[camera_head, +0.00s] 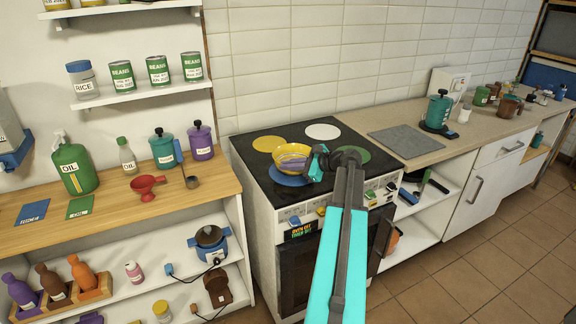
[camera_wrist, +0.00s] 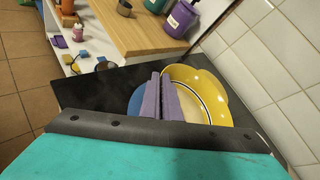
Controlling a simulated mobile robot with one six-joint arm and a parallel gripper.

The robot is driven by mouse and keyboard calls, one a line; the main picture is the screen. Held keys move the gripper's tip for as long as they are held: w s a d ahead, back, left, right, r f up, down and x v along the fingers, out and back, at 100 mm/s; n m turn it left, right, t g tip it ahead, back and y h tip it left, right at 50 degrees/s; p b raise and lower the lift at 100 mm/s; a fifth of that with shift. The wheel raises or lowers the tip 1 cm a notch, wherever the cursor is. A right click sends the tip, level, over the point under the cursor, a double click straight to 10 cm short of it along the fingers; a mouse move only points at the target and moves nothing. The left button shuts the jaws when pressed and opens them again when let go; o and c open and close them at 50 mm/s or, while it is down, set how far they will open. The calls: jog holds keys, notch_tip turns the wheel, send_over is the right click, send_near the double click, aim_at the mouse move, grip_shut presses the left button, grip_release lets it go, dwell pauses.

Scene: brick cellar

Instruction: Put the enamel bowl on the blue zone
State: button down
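In the wrist view the bowl (camera_wrist: 205,88) overlaps the blue zone (camera_wrist: 138,106) and covers part of the yellow zone (camera_wrist: 238,108). My gripper (camera_head: 308,166) is at the bowl's right side. In the wrist view its purple fingers (camera_wrist: 161,98) are close together with the bowl's rim between them. I cannot tell whether the bowl touches the hob.
The hob also has a yellow zone (camera_head: 268,144), a white zone (camera_head: 323,131) and a green zone (camera_head: 354,154). A tiled wall (camera_head: 290,60) stands close behind. A wooden counter (camera_head: 120,215) with jars and a red funnel is left; a grey mat (camera_head: 406,141) lies right.

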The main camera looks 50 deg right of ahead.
jog(key=shift+f, duration=0.1)
dwell(0.3)
jog(key=c, duration=2)
grip_release()
jog(key=b+v, duration=0.2)
jog(key=v, duration=1)
jog(key=shift+s, duration=0.1)
